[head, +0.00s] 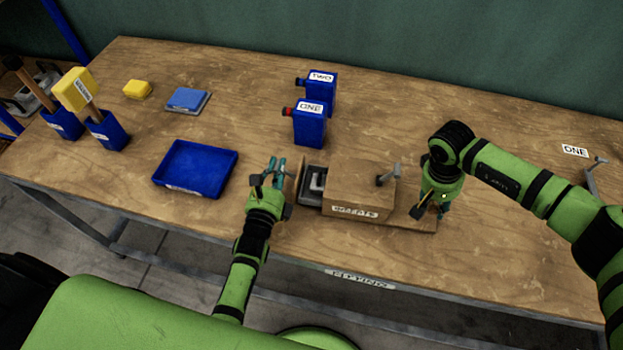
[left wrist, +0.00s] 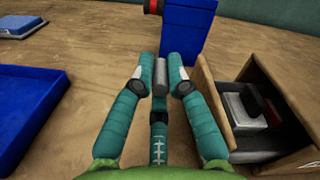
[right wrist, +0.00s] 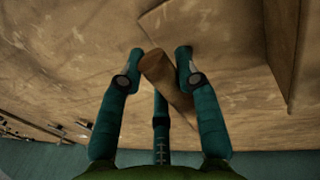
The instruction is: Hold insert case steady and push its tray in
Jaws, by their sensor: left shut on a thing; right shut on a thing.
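The wooden insert case (head: 360,187) stands near the table's front edge on a base board, with a blurred label. Its tray (head: 311,199) sticks out of the left side; it also shows in the left wrist view (left wrist: 205,110), with grey and dark pieces inside. My left gripper (head: 275,170) is just left of the tray's front, shut on a grey cylinder (left wrist: 160,76). How the cylinder joins the tray is hidden. My right gripper (head: 437,208), right of the case, is shut on a brown wooden peg (right wrist: 166,76) by the base board.
Two blue containers labelled ONE (head: 310,128) and TWO (head: 321,88) stand behind the case. An empty blue tray (head: 193,172) lies left of my left gripper. The table's right side is mostly clear.

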